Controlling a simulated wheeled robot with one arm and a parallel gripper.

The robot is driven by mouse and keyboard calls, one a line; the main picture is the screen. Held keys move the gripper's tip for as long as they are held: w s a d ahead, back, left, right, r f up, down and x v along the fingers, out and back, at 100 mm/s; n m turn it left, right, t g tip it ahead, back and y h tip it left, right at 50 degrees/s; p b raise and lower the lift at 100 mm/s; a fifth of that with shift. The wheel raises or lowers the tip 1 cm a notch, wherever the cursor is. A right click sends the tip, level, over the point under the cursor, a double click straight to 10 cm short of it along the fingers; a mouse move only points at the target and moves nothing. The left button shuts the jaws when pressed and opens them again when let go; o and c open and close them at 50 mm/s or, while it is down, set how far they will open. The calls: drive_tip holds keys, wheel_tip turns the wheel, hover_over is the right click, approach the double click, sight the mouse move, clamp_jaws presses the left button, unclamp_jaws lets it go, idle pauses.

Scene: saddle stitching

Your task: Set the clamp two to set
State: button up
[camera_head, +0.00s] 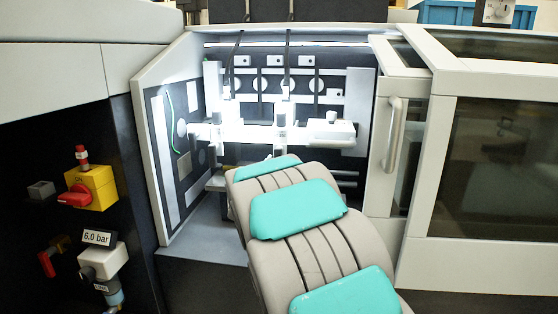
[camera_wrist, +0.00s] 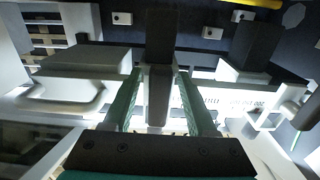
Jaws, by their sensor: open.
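Two upright clamps stand on the pale bar inside the lit bay, a left clamp (camera_head: 229,108) and a right clamp (camera_head: 284,108) in the head view. I cannot read which is clamp two. In the wrist view my gripper (camera_wrist: 161,74) is open, its two green fingers apart. A dark upright lever (camera_wrist: 158,50) shows between the fingers in that picture; I cannot tell whether they touch it. A second dark lever (camera_wrist: 252,48) stands farther right there. In the head view my arm hides the gripper.
A white block (camera_head: 331,131) sits at the bar's right end. The bay's left wall (camera_head: 175,150) and the door handle (camera_head: 395,134) flank the opening. A yellow box with a red switch (camera_head: 90,187) and a 6.0 bar label (camera_head: 98,238) are at left.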

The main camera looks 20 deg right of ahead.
drive_tip(key=v, duration=0.6)
drive_tip(key=shift+s+a, duration=0.2)
